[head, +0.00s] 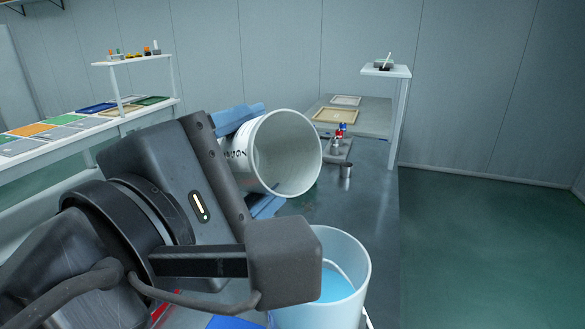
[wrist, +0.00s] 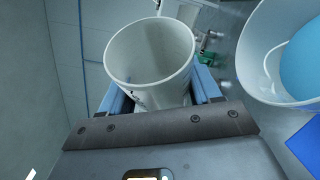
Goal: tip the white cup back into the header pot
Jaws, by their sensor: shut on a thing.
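The white cup (head: 284,153) is held in the air by my gripper (head: 252,160), its blue fingers on opposite sides of the cup. The cup is tipped on its side, mouth toward the right and the head camera, with dark lettering on its wall. No liquid shows inside it or running from its rim. In the wrist view the cup (wrist: 150,60) sits between the fingers. A larger white pot with blue liquid, seemingly the header pot (head: 352,261), stands upright below and right of the cup. The pot (wrist: 247,70) also shows at the wrist view's right. Part of it is hidden behind my wrist.
A dark bench top (head: 365,215) runs back beyond the pot. A small metal cup (head: 346,171) and small red and blue items (head: 340,131) stand on it. A white shelf (head: 387,71) rises at the back right. A side table with coloured trays (head: 60,131) is at left.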

